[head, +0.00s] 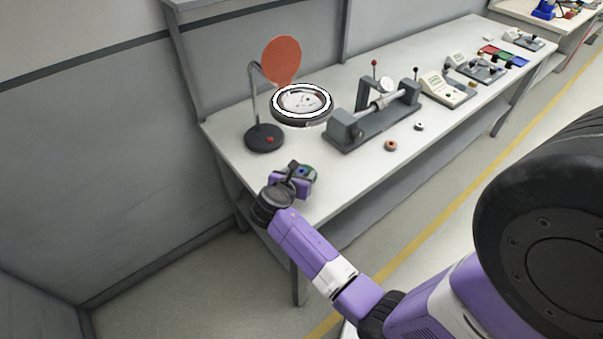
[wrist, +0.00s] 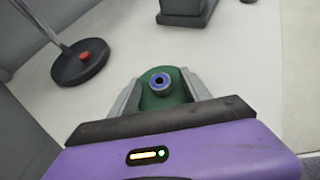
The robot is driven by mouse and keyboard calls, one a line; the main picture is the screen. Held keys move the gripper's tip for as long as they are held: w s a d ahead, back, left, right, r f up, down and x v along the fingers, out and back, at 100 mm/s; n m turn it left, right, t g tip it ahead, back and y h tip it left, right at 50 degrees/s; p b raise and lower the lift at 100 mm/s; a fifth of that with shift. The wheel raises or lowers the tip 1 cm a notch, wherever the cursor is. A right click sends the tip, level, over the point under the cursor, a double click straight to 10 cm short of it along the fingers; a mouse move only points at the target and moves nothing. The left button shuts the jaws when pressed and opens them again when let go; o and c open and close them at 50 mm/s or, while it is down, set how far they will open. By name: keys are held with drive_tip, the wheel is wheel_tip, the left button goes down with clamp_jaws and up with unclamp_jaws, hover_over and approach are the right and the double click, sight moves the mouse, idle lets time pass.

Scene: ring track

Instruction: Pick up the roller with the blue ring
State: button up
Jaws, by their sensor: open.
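The fingers are apart, and I cannot tell whether either touches the roller or the green piece. In the head view the blue ring (head: 303,171) is small, at the near left end of the bench beside my gripper (head: 300,178). The lower part of the roller is hidden.
On the white bench (head: 350,180) stand a lamp-like stand with a red disc (head: 282,60), a round ring-rimmed device (head: 302,102) and a grey clamp fixture (head: 372,118). A reddish roller (head: 390,145) and a grey one (head: 419,126) stand near the front edge.

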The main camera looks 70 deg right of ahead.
clamp_jaws()
drive_tip(key=shift+r, duration=0.1)
